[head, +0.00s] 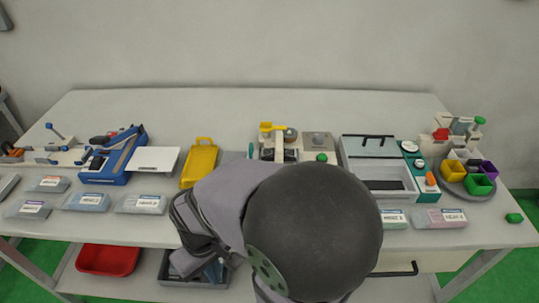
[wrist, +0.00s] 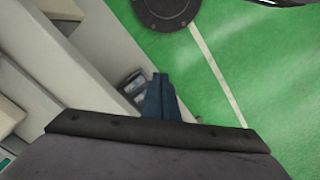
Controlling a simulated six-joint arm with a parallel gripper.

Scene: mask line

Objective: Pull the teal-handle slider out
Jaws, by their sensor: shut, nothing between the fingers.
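A small teal upright handle (head: 251,150) shows in the head view at the left edge of the middle fixture (head: 279,143). My arm stands in front of that fixture's lower part, so I cannot tell whether this is the slider's handle or how far the slider is out. My gripper (wrist: 158,82) shows in the wrist view with its blue fingers together and empty. It points down past the table's front side, apart from the handle. The wrist view does not show the handle.
A yellow tray (head: 200,164) and a blue device (head: 113,157) stand left of the fixture. A white-and-teal machine (head: 379,164) stands right. Labelled packets line the table's front edge. A red bin (head: 108,260) and a grey bin (head: 185,281) sit below.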

